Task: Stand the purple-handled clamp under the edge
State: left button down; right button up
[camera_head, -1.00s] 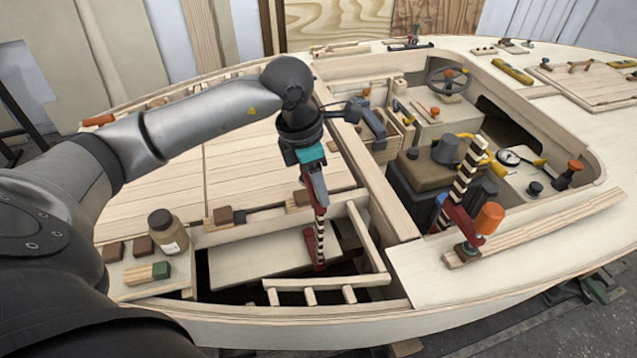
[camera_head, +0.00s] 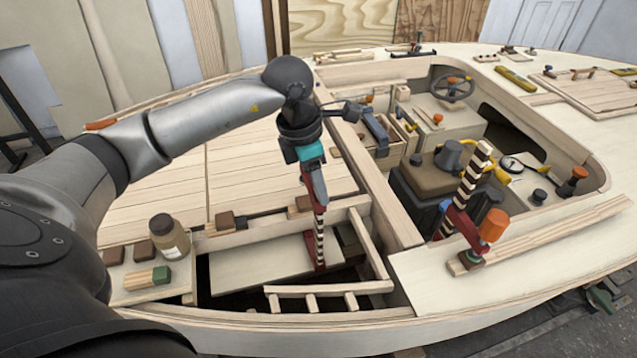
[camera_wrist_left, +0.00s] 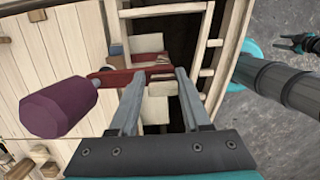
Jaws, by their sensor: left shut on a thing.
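My left gripper (camera_head: 314,178) is shut on the purple-handled clamp (camera_head: 320,240). The clamp hangs upright, its striped bar reaching down into the open bay in the deck. In the left wrist view, the fingertips (camera_wrist_left: 160,74) close on its red arm, and the purple handle (camera_wrist_left: 58,108) sticks out to the left. The handle is hidden in the head view. The bay's wooden edge (camera_head: 240,238) lies left of the clamp; I cannot tell whether they touch.
A brown jar (camera_head: 168,238) and small wood blocks stand on the left ledge. A ladder-like frame (camera_head: 330,290) borders the bay at front and right. An orange-handled clamp (camera_head: 492,226) stands at the right on a wooden strip (camera_head: 550,235).

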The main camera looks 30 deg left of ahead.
pick_arm(q)
jog(key=shift+w+a+b, duration=0.3)
jog(key=shift+w+a, duration=0.45)
jog(key=shift+a, duration=0.05)
jog(key=shift+r, duration=0.1)
jog(key=c, duration=0.5)
grip_release()
jog(key=shift+o, duration=1.1)
jog(key=shift+s, duration=0.1)
